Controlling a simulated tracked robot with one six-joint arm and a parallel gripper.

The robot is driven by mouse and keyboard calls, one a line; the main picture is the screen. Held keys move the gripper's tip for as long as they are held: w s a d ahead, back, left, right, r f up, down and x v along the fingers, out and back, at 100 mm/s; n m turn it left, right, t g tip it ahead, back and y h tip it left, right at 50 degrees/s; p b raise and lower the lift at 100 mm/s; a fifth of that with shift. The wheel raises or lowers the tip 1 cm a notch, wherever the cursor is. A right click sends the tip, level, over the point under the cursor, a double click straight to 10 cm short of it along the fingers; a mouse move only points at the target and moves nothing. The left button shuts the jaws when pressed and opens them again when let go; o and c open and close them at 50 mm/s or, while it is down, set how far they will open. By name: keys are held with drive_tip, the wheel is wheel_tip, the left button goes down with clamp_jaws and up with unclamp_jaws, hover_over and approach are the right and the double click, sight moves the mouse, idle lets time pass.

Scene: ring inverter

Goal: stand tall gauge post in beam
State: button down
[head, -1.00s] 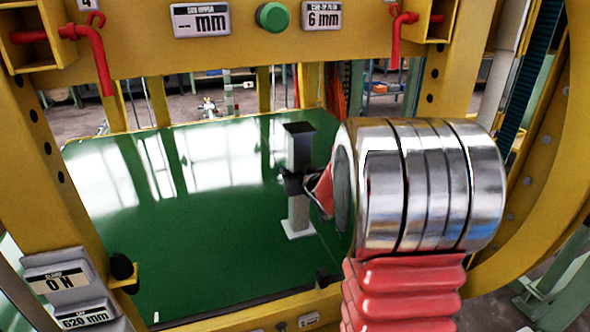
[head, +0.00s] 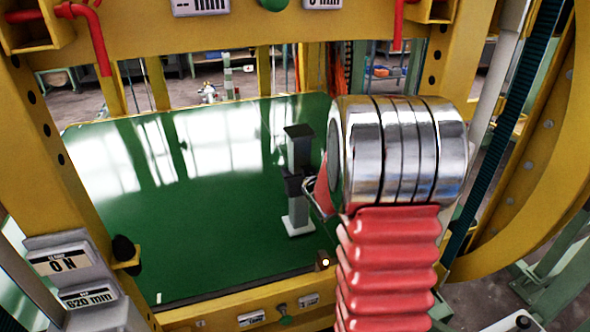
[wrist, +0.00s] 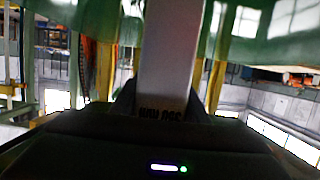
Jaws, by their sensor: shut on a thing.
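The tall gauge post (head: 299,207) is a pale grey upright post with a dark top block and a small pale foot. It appears upright over the green plate (head: 200,235), near its right side. I cannot tell whether its foot touches the plate. My gripper (head: 293,183) is shut on the post at mid-height, coming from the right. In the wrist view the grey post (wrist: 168,60) rises between my dark fingers, with inverted lettering low on it. A small lit fitting (head: 325,262) glows at the plate's front edge, right of the foot. No beam line is visible.
A yellow frame (head: 75,165) surrounds the plate, with red hooked levers (head: 84,12) at the top. A lower-left panel (head: 62,263) reads 0 N, with 620 mm below. A black knob (head: 123,248) stands beside it. The plate's left and middle are clear.

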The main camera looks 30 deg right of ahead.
drive_tip(key=shift+f, duration=0.45)
idle(0.6)
drive_tip(key=c, duration=1.4)
unclamp_jaws()
drive_tip(key=o, duration=0.4)
drive_tip(key=shift+f, duration=0.1)
drive_tip(key=shift+s, duration=0.1)
drive_tip(key=v, duration=1.3)
drive_tip(key=shift+s+r, duration=0.2)
drive_tip(key=shift+s, duration=0.1)
drive_tip(key=shift+f, duration=0.1)
